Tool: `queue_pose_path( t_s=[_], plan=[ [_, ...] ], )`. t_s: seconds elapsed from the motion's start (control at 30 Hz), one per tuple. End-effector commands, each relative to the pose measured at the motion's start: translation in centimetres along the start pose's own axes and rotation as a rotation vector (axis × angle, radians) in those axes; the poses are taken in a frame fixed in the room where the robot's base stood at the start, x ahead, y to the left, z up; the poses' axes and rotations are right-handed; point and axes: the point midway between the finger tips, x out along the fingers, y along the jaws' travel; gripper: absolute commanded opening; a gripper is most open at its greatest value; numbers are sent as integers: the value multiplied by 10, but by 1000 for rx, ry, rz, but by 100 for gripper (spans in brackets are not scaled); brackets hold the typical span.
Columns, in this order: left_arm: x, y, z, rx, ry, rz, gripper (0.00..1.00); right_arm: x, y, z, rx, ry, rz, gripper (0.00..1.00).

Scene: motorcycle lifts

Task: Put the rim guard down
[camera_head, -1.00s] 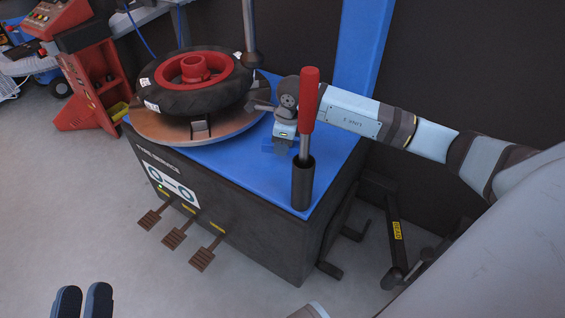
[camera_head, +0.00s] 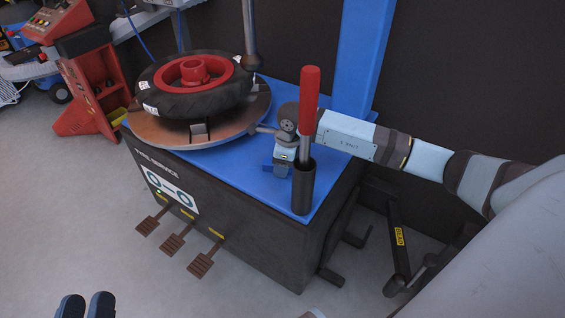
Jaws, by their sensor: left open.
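My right gripper (camera_head: 281,168) points down over the blue top of the tyre changer, just left of a dark cup holding a red-handled lever (camera_head: 310,92). Its fingertips are small and blend with the blue top, so I cannot tell whether they are open or hold anything. I cannot make out a rim guard for certain; it may be hidden at the fingertips. My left gripper (camera_head: 86,305) is open and empty at the bottom left edge, over the floor and away from the machine.
A black tyre on a red rim (camera_head: 193,85) lies on the round turntable (camera_head: 235,123) of the tyre changer (camera_head: 237,222). A vertical post (camera_head: 250,35) stands behind it. Pedals (camera_head: 175,244) stick out at the front. A red cabinet (camera_head: 88,90) stands at left.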

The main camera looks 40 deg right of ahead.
Motion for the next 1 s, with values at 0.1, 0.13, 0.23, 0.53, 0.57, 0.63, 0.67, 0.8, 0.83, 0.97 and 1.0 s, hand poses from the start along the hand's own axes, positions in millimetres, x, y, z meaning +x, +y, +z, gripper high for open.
queue_pose_path(
  t_s=[0.1, 0.13, 0.23, 0.53, 0.57, 0.63, 0.67, 0.8, 0.83, 0.97, 1.0],
  plan=[
    [0, 0, 0, 2, 0, 0, 43, 0, 0, 0, 0, 0, 0, 59],
    [0, 0, 0, 2, 0, 0, 43, 0, 0, 0, 0, 0, 0, 59],
    [0, 0, 0, 3, 1, 0, 43, 0, 0, 0, 0, 0, 0, 59],
    [1, 1, -17, 9, 47, -2, 43, -34, -1, 1, -1, -1, -4, 59],
    [1, 2, -20, 9, 59, -3, 43, -41, -1, 1, -1, -1, -4, 59],
    [0, 4, -28, 11, 85, -4, 43, -57, -1, 1, -2, -2, -4, 59],
    [0, 4, -30, 12, 89, -7, 43, -63, -1, 1, -1, -1, -4, 59],
    [-1, -1, -24, 20, 52, -30, 43, -92, -1, 1, -1, -1, -3, 59],
    [-1, -2, -21, 22, 37, -36, 43, -97, -1, 1, -1, -1, -3, 59],
    [-2, -8, -11, 29, -13, -55, 43, -114, 0, 1, -1, -1, -2, 59],
    [-3, -9, -9, 30, -23, -59, 43, -117, 0, 1, -1, -1, -2, 59]
  ],
)
